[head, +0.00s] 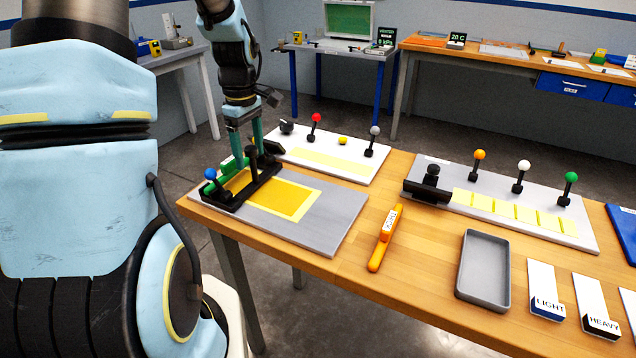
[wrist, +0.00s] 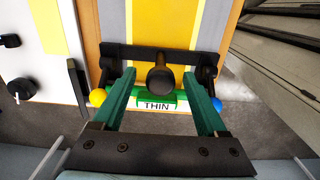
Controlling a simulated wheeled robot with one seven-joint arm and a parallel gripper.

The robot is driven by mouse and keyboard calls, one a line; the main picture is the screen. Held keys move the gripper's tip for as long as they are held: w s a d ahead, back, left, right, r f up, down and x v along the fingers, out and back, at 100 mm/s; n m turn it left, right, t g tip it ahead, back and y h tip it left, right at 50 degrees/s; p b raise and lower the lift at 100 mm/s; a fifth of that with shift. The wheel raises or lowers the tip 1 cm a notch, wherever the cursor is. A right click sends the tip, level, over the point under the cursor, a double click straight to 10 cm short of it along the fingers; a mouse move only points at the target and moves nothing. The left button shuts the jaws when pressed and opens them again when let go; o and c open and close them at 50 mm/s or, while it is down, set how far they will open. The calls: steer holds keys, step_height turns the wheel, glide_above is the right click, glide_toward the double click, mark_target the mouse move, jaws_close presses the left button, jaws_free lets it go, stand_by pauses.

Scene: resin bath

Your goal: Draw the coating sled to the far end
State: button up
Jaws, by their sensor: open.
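The coating sled (head: 258,186) is a black frame with an upright round-topped black handle, which shows in the wrist view (wrist: 160,76). It sits at the left end of a grey plate (head: 335,215) with a yellow strip (head: 290,198). A green bar marked THIN (wrist: 158,101) lies along the sled's near side, with a yellow ball (wrist: 97,97) and a blue ball (wrist: 216,104) at the two sides. My gripper (head: 246,160) is low at the sled. Its green fingers are open, one on each side of the handle (wrist: 160,85), with gaps visible.
An orange tool (head: 384,238) lies right of the plate, beside an empty grey tray (head: 484,268). LIGHT (head: 546,290) and HEAVY (head: 596,305) blocks stand farther right. Boards with knobbed levers (head: 330,158) (head: 500,207) lie behind. The plate's right part is clear.

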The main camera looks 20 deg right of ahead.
stand_by(0.5)
step_height(320, 180, up, 7)
steer(key=p, duration=0.5)
steer(key=shift+p, duration=0.3)
steer(key=shift+s+a, duration=0.15)
steer(key=shift+s, duration=0.05)
steer(key=s+a+f+m+t+b, duration=0.1)
steer(key=s+a+m+b, duration=0.2)
steer(key=s+a+m, duration=0.6)
steer(key=s+m, duration=0.1)
steer(key=s, duration=0.3)
steer(key=shift+s+m+t+b, duration=0.2)
steer(key=shift+m+t+b, duration=0.1)
steer(key=shift+b, duration=0.1)
stand_by(2.4)
